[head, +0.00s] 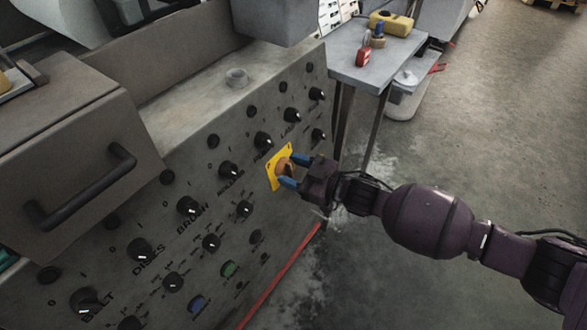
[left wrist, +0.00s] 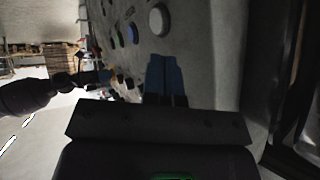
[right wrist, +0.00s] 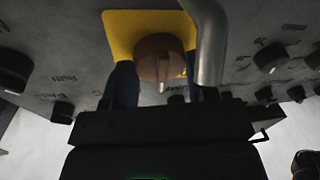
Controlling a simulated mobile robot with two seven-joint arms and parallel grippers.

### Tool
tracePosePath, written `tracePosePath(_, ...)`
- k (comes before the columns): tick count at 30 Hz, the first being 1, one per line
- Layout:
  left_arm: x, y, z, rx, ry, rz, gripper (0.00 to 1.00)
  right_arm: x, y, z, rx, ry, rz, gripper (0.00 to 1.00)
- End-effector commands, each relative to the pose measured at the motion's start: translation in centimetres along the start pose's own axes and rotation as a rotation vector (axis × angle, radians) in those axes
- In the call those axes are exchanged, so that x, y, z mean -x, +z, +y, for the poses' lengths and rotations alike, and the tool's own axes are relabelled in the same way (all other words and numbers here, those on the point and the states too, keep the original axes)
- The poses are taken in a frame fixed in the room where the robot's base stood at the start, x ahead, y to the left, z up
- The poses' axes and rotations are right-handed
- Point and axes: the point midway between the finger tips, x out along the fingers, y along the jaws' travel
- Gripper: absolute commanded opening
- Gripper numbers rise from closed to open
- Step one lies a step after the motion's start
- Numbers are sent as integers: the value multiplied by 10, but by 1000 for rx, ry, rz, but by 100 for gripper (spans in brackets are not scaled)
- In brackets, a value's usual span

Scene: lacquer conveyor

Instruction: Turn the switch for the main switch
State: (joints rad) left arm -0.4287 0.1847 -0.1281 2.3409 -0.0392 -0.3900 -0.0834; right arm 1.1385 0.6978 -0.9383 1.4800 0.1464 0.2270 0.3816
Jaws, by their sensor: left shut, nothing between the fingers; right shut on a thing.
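The main switch (head: 284,166) is an orange-brown rotary knob on a yellow plate (head: 272,178) on the grey control panel. It also shows in the right wrist view as a round knob (right wrist: 158,58) with a pale mark pointing down, in front of the yellow plate (right wrist: 122,32). My right gripper (head: 287,173) is at the panel, its blue fingers shut on the knob, one on each side. My left gripper (left wrist: 165,75) is shut and empty, close to the panel face; it is not seen in the head view.
The panel (head: 205,180) carries several black knobs, plus a green button (head: 229,269) and a blue button (head: 197,304). A grey metal bar (right wrist: 211,45) passes close beside the switch in the right wrist view. A side table (head: 375,62) stands behind. The floor at right is clear.

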Motion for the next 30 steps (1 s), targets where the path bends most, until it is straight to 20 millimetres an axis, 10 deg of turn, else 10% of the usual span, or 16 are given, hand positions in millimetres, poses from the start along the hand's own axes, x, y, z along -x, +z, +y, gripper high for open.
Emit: tracePosePath(30, 15, 9, -5, 88, -15, -46, 0, 0, -2, 0, 712, -111, -68, 29)
